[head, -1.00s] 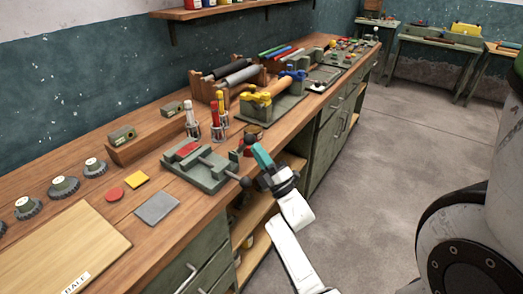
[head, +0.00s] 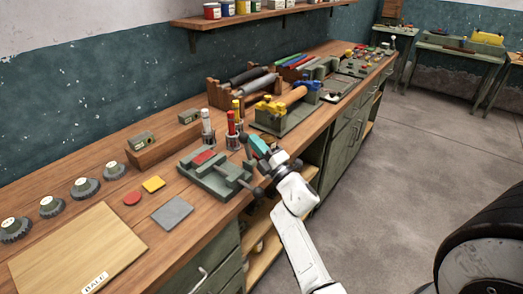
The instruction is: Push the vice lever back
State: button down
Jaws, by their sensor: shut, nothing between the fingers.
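The grey-green vice (head: 205,181) with a red patch on top sits at the front edge of the wooden bench. A dark ball-ended part (head: 258,192) sticks out at its front right. A thin dark upright lever (head: 247,148) with a knob stands at its right end, close to my gripper. My gripper (head: 259,146), with teal fingers on a white arm, is shut and empty, just right of this lever. I cannot tell whether they touch. The fingers hide part of the bench behind.
Red and white bottles (head: 231,125) stand in holders behind the vice. A yellow-and-blue clamp fixture (head: 285,112) stands beyond. The floor (head: 400,190) at right is clear.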

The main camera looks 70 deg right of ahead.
jog(key=shift+w+d+r, duration=0.15)
jog(key=shift+w, duration=0.45)
dwell(0.4)
